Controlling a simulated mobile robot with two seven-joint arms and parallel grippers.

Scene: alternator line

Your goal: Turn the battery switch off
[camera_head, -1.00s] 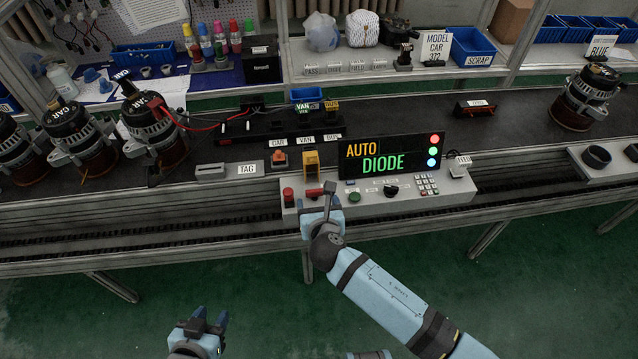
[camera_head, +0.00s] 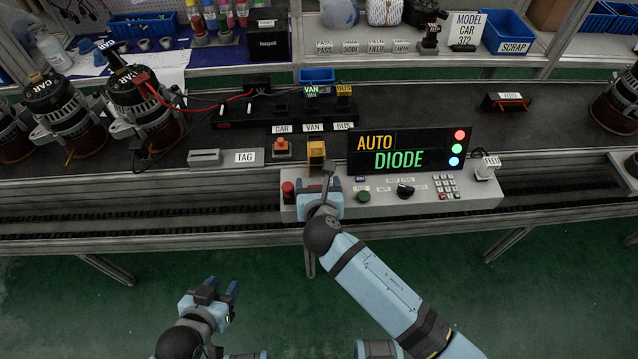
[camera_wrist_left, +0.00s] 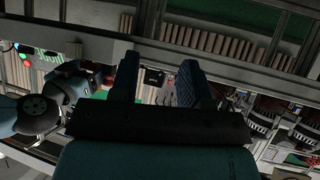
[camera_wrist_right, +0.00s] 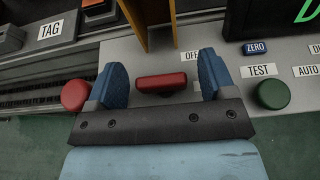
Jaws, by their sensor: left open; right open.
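The battery switch appears as a red bar-shaped handle (camera_wrist_right: 161,82) on the grey console (camera_head: 440,200), lying crosswise beside a label reading "OFF", partly covered. My right gripper (camera_wrist_right: 155,80) is open, with one blue fingertip on each side of the red handle and a gap on both sides. In the head view my right gripper (camera_head: 322,188) sits over the console's left part and hides the handle. My left gripper (camera_head: 215,288) is open and empty, low over the green floor in front of the line.
A red round button (camera_wrist_right: 75,95) is left of my right gripper, and a green button (camera_wrist_right: 273,93) is to its right. A yellow bracket (camera_head: 316,153) rises behind. The display (camera_head: 405,150) reads "AUTO DIODE". Open floor lies in front.

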